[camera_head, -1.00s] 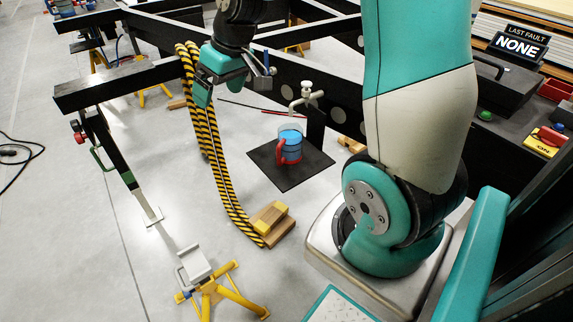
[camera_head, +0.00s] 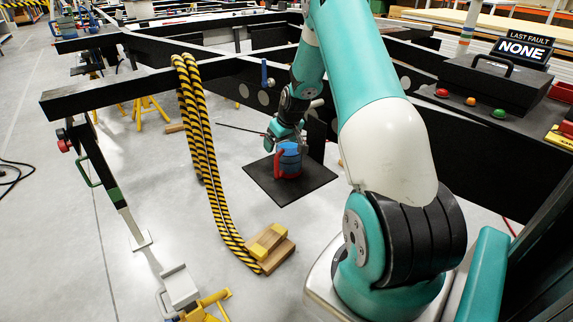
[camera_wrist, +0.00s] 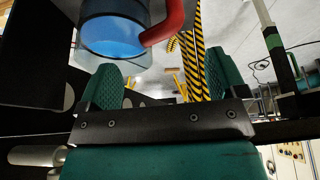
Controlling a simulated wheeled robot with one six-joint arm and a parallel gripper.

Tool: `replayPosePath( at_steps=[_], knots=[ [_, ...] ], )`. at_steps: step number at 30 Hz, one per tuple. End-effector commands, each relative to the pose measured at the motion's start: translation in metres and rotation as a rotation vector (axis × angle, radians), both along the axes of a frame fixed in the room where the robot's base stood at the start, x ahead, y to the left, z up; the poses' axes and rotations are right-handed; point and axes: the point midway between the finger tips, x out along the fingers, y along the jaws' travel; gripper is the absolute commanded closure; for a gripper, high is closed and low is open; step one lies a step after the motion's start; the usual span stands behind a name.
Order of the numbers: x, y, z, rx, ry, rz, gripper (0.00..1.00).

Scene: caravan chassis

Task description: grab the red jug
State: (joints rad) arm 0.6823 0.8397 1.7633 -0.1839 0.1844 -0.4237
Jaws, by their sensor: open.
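The red jug (camera_head: 289,163) is a clear vessel with blue liquid, a red handle and a red base band. It stands upright on the black square mat (camera_head: 310,186). My gripper (camera_head: 287,136) is right at the jug's upper part in the head view, and hides some of its rim. In the wrist view the jug (camera_wrist: 113,38) fills the upper left, with its red handle (camera_wrist: 170,22) to the right. My open gripper's two green pads (camera_wrist: 147,88) show below it. Nothing is clearly between the pads, and I cannot tell whether they touch the jug.
Black chassis beams (camera_head: 150,78) run behind and around the mat. Yellow-black striped hoses (camera_head: 203,150) hang left of it, ending near wooden blocks (camera_head: 268,247). A yellow stand (camera_head: 208,306) is at the front left. Open grey floor lies between the hoses and mat.

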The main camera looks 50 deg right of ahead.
Motion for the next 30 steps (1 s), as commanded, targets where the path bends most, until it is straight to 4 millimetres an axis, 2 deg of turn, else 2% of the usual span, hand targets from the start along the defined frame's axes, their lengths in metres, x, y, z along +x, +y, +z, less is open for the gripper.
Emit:
replayPosePath(
  at_steps=[5, 15, 24, 30],
  knots=[
    [0.005, -0.001, -0.012, 0.000, 0.000, 0.000, 0.09],
    [0.021, -0.007, -0.055, 0.001, 0.001, -0.001, 0.09],
    [0.023, -0.007, -0.058, 0.000, 0.000, -0.001, 0.09],
    [0.023, -0.007, -0.058, 0.001, 0.001, -0.001, 0.55]
  ],
)
